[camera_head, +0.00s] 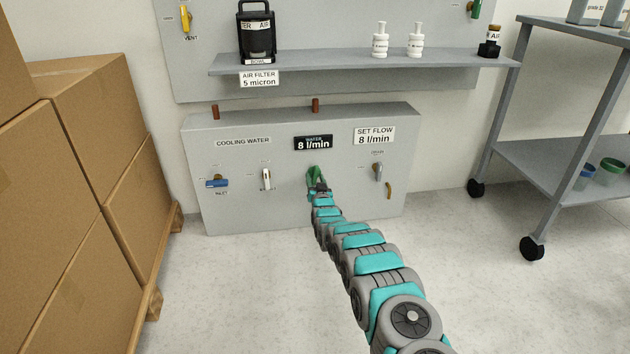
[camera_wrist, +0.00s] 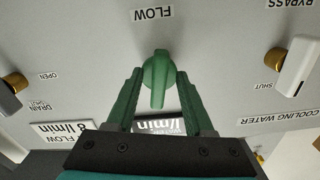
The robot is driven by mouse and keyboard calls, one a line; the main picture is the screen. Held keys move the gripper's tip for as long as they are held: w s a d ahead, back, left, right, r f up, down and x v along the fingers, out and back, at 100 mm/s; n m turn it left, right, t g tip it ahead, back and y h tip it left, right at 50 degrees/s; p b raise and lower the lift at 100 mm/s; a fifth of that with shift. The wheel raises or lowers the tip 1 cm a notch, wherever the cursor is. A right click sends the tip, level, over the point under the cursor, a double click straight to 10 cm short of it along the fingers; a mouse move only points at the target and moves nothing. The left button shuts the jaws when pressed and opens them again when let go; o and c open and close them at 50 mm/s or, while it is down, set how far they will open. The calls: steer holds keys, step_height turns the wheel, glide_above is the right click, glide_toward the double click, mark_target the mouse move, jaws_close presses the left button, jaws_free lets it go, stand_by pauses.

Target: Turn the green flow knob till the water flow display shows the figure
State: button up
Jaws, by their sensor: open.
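The green flow knob (camera_wrist: 158,80) is on the front of the grey cooling water box (camera_head: 230,129), below the display. In the wrist view, which is upside down, the knob lies between the two green fingers of my gripper (camera_wrist: 160,95), with a gap on each side. My gripper (camera_head: 318,180) is open and hides most of the knob in the head view. The dark water display (camera_head: 313,143) reads 8 l/min. The white SET FLOW label (camera_head: 374,136) beside it also reads 8 l/min.
A blue inlet handle (camera_head: 216,183) and a white bypass handle (camera_head: 266,179) are left of the knob. A grey drain handle (camera_head: 377,172) is on the right. A shelf (camera_head: 340,62) juts out above. Cardboard boxes (camera_head: 75,190) stand left and a wheeled cart (camera_head: 560,160) right.

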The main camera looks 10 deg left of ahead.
steer(key=shift+s, duration=0.1)
steer(key=v, duration=0.7)
steer(key=shift+s+p, duration=0.3)
steer(key=shift+p, duration=0.15)
steer(key=shift+d, duration=0.1)
